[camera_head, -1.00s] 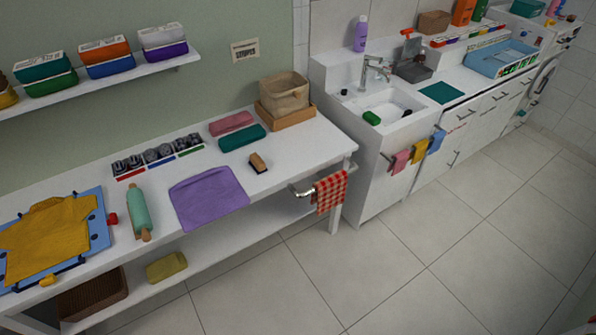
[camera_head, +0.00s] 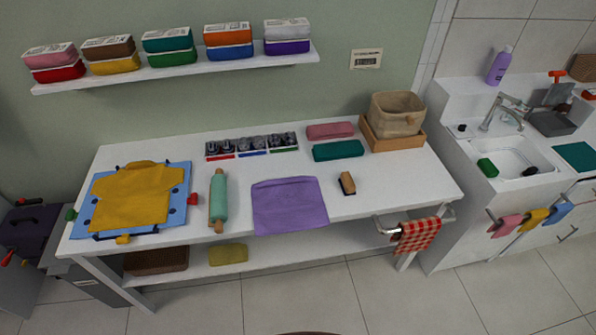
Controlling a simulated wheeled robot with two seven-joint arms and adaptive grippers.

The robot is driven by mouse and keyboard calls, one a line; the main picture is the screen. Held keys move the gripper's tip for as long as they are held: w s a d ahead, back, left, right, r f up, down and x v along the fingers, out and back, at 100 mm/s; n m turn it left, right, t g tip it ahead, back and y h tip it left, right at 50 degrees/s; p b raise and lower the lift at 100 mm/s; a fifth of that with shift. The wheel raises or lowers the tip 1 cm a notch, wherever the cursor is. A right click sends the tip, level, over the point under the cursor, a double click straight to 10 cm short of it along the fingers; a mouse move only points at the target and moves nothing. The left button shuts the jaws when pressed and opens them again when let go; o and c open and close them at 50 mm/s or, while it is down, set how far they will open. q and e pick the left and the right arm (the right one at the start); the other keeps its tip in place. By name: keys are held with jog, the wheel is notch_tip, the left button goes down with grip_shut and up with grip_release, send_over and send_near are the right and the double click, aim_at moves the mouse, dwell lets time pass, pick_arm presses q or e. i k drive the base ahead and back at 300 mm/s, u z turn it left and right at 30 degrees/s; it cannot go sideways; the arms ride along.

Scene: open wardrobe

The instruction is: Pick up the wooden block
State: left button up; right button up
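A small wooden block (camera_head: 347,182) with a dark underside lies on the white table (camera_head: 400,191), right of a purple cloth (camera_head: 289,204) and apart from it. It looks like a brush, but the bristles are too small to make out. Neither of my grippers shows in the head view.
Behind the block lie a teal folded cloth (camera_head: 338,150) and a pink one (camera_head: 330,131). A wooden tray with a fabric basket (camera_head: 398,112) stands at the back right. A green rolling pin (camera_head: 219,200) lies left. A checked towel (camera_head: 416,235) hangs from the right-hand rail. Tabletop around the block is bare.

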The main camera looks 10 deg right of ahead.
aim_at(348, 185)
jog(key=u, duration=0.15)
jog(key=i, duration=1.4)
jog(key=z, duration=0.85)
